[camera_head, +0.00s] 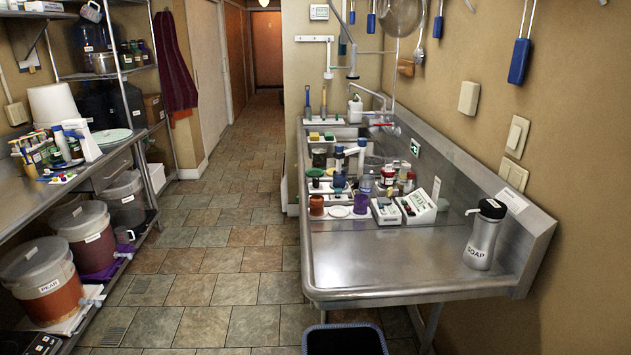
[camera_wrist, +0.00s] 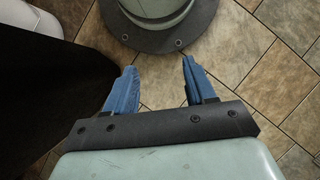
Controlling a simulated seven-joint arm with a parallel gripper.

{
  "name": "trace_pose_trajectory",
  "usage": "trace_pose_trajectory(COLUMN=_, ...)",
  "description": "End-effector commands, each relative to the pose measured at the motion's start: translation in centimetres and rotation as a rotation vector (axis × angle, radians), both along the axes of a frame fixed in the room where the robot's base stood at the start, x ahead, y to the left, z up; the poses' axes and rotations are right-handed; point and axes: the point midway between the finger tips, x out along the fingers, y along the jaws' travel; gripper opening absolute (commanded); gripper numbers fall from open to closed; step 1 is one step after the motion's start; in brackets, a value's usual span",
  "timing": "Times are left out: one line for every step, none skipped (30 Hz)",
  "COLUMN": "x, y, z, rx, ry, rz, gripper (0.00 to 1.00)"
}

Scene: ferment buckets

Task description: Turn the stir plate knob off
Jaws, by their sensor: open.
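My gripper (camera_wrist: 158,82) shows only in the wrist view. Its two blue fingers are apart with nothing between them, pointing over bare floor tiles, away from any counter object. The gripper is not visible in the head view.
A soap bottle (camera_head: 483,235) stands at the steel counter's (camera_head: 385,262) right. Several jars, bottles and cups crowd behind the devices. The counter's front is clear. A blue-rimmed bin (camera_head: 345,340) is below its front edge. Buckets (camera_head: 42,285) line the left shelf. The tiled aisle (camera_head: 232,250) is free.

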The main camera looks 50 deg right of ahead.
Motion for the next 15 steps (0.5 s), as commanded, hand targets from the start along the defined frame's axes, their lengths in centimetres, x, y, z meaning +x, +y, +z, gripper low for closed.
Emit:
trace_pose_trajectory(x=1.7, y=0.0, z=0.7, rx=0.000, ry=-0.031, rz=0.000, gripper=0.55)
trace_pose_trajectory(x=2.6, y=0.0, z=1.1, rx=0.000, ry=-0.047, rz=0.001, gripper=0.55)
trace_pose_trajectory(x=3.8, y=0.0, z=1.6, rx=0.000, ry=-0.067, rz=0.001, gripper=0.55)
trace_pose_trajectory(x=4.6, y=0.0, z=2.1, rx=0.000, ry=-0.083, rz=0.001, gripper=0.55)
trace_pose_trajectory(x=5.5, y=0.0, z=2.5, rx=0.000, ry=-0.098, rz=0.001, gripper=0.55)
trace_pose_trajectory(x=6.6, y=0.0, z=3.1, rx=0.000, ry=-0.118, rz=0.001, gripper=0.55)
trace_pose_trajectory(x=7.4, y=0.0, z=3.6, rx=-0.001, ry=-0.133, rz=0.000, gripper=0.55)
trace_pose_trajectory(x=8.3, y=0.0, z=4.0, rx=-0.001, ry=-0.149, rz=0.000, gripper=0.55)
trace_pose_trajectory(x=9.4, y=0.0, z=4.7, rx=-0.001, ry=-0.169, rz=-0.002, gripper=0.55)
trace_pose_trajectory(x=10.2, y=-0.1, z=5.1, rx=-0.001, ry=-0.184, rz=-0.003, gripper=0.55)
trace_pose_trajectory(x=11.1, y=-0.1, z=5.6, rx=-0.002, ry=-0.199, rz=-0.004, gripper=0.55)
trace_pose_trajectory(x=12.2, y=-0.1, z=6.3, rx=-0.003, ry=-0.218, rz=-0.007, gripper=0.55)
trace_pose_trajectory(x=13.0, y=-0.2, z=6.8, rx=-0.003, ry=-0.233, rz=-0.009, gripper=0.55)
trace_pose_trajectory(x=13.8, y=-0.3, z=7.3, rx=-0.004, ry=-0.246, rz=-0.012, gripper=0.55)
trace_pose_trajectory(x=15.0, y=-0.4, z=8.0, rx=-0.005, ry=-0.266, rz=-0.017, gripper=0.55)
